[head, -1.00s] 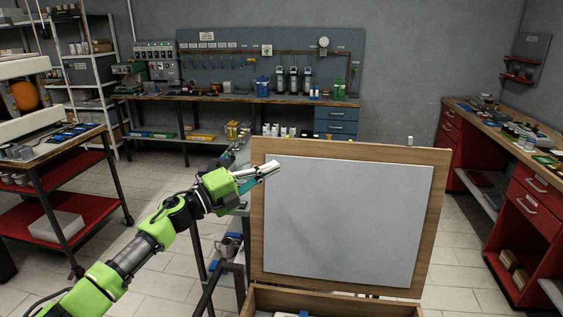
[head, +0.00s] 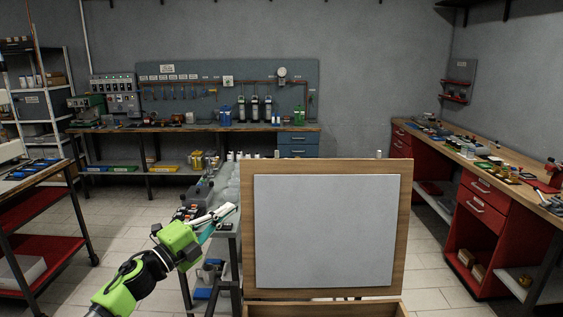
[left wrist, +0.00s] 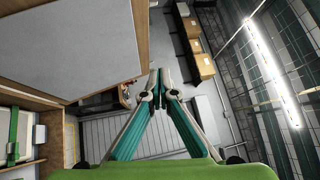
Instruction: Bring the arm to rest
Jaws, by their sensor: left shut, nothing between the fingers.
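My left gripper (head: 231,210) reaches in from the left in the head view. It is shut and empty, and it points right toward the open box lid without visible contact. In the left wrist view its two teal and grey fingers (left wrist: 158,77) meet at the tips with nothing between them. My green and black left arm (head: 142,275) is bent up from the lower left corner. My right gripper is in neither view.
A wooden box (head: 325,308) with its grey-lined lid (head: 323,232) raised stands just right of the gripper. A cluttered side table (head: 226,243) is behind the gripper. A workbench (head: 220,128) lines the back wall, and a red-drawer bench (head: 485,190) is at right. Tiled floor is free between.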

